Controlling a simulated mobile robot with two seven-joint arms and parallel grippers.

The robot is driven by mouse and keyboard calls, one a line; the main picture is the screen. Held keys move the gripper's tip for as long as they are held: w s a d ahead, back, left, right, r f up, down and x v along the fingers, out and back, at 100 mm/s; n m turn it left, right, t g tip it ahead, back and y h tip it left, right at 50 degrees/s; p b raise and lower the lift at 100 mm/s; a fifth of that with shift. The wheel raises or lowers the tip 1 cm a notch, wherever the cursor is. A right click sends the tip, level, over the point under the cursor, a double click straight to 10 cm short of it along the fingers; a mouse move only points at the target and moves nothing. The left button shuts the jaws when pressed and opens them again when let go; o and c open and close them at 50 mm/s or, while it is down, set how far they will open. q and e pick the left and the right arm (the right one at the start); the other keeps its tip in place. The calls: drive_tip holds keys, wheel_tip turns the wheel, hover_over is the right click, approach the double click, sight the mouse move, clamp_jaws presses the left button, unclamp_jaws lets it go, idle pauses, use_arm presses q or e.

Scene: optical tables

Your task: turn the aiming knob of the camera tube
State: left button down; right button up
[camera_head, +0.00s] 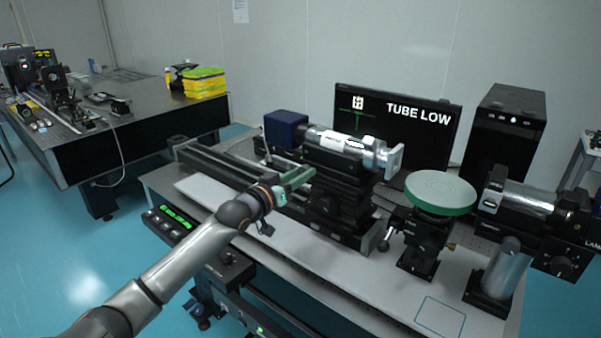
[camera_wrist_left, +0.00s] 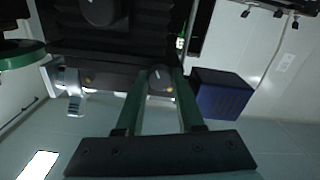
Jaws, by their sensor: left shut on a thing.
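The camera tube (camera_head: 338,141) is a silver cylinder with a blue box (camera_head: 285,130) at its left end, on a black mount. In the left wrist view the blue box (camera_wrist_left: 222,94) is right of the fingers. The aiming knob (camera_wrist_left: 160,82) is a small dark round knob with a light mark, between the two green fingers. My left gripper (camera_head: 306,176) reaches the front side of the mount and is shut on the knob; in the wrist view its fingers (camera_wrist_left: 158,76) flank it. The knob is hidden in the head view. My right gripper is not in view.
The monitor (camera_head: 400,117) behind the tube reads "TUBE LOW". A black rail (camera_head: 215,162) runs left of the mount. A control box (camera_head: 172,222) is at the table's front left.

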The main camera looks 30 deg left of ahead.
use_arm(q)
drive_tip(key=shift+m, duration=0.4)
drive_tip(key=c, duration=0.5)
unclamp_jaws()
drive_tip(key=shift+s+a+b, duration=0.15)
drive_tip(key=shift+s+b, duration=0.1)
drive_tip(key=shift+s, duration=1.85)
drive_tip(key=shift+s+a+b, duration=0.2)
drive_tip(key=shift+s+b, duration=0.1)
drive_tip(key=shift+s, duration=1.75)
drive_tip(key=shift+s+a+b, duration=0.15)
drive_tip(key=shift+s+b, duration=0.1)
drive_tip(key=shift+s, duration=1.85)
